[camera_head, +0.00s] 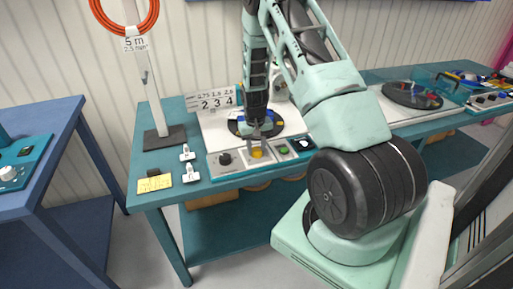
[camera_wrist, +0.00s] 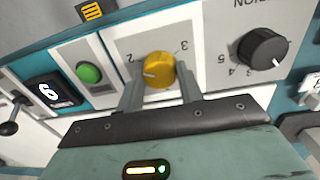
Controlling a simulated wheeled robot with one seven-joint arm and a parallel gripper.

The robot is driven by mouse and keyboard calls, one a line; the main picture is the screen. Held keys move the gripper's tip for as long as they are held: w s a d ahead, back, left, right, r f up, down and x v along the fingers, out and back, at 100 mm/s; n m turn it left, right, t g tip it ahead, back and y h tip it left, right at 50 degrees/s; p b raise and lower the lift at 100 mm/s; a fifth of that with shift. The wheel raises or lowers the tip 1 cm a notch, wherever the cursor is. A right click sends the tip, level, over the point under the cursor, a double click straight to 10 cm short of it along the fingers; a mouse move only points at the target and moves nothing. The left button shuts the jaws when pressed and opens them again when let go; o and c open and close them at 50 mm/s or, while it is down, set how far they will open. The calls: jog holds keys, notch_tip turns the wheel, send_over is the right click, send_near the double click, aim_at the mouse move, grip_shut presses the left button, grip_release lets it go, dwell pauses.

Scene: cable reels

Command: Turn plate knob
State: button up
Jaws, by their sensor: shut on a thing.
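The yellow plate knob (camera_wrist: 159,66) sits on the light grey front panel, between a printed 2 and 3 in the wrist view. Its white mark points to the lower left there. My gripper (camera_wrist: 160,84) is shut on the knob, with one finger on each side of it. In the head view my gripper (camera_head: 257,143) comes down from above onto the panel, and the yellow knob (camera_head: 257,153) shows just below the fingers. The control panel (camera_head: 236,171) runs along the front edge of the teal bench.
A black knob (camera_wrist: 262,50) and a green button (camera_wrist: 89,72) flank the yellow knob. A post on a dark base (camera_head: 164,138) and a yellow note (camera_head: 155,181) stand on the bench's left.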

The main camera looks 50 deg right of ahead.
aim_at(255, 149)
jog(key=shift+w+m, duration=0.1)
jog(key=shift+m, duration=0.2)
jog(key=o, duration=1)
jog(key=r, duration=0.5)
jog(key=r+b, duration=0.1)
jog(key=r, duration=0.5)
jog(key=r+b, duration=0.1)
jog(key=r, duration=0.5)
jog(key=shift+w+a+r, duration=0.15)
jog(key=shift+a+r, duration=0.1)
